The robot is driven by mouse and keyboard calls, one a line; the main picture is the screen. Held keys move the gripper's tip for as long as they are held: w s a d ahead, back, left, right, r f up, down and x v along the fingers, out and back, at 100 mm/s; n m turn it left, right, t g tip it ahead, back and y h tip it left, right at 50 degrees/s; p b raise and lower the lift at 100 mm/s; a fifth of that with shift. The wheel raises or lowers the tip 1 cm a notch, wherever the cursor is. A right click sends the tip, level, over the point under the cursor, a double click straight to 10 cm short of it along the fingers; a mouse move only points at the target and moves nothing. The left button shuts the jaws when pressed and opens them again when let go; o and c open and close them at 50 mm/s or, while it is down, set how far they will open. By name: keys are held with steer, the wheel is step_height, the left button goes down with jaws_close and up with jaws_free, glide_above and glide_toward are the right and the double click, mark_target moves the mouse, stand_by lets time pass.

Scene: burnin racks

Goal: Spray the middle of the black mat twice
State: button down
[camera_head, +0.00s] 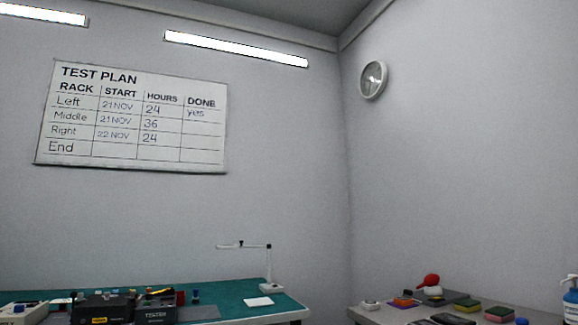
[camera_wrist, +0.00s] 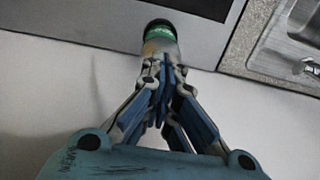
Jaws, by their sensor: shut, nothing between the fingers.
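My gripper (camera_wrist: 163,68) shows in the wrist view with its blue-padded fingers shut together. Just beyond the fingertips stands a small cylinder (camera_wrist: 160,38) with a dark top and a green band; its lower part is hidden by the fingers. I cannot tell whether it is the sprayer. A dark rectangular panel (camera_wrist: 200,8) with a grey border lies at the top of the wrist view; I cannot tell whether it is the black mat. My gripper is not in the head view.
A metal sink (camera_wrist: 300,45) is at the wrist view's upper right. A pale surface lies under my gripper. In the head view, a green-topped bench (camera_head: 225,292) holds black testers (camera_head: 105,307) and a lamp (camera_head: 270,270). A grey counter (camera_head: 385,312) holds several sponges.

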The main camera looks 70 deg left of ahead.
steer(key=shift+r, duration=0.6)
steer(key=shift+f, duration=0.5)
stand_by(1.1)
steer(key=shift+r, duration=0.5)
stand_by(0.5)
steer(key=shift+r, duration=2.5)
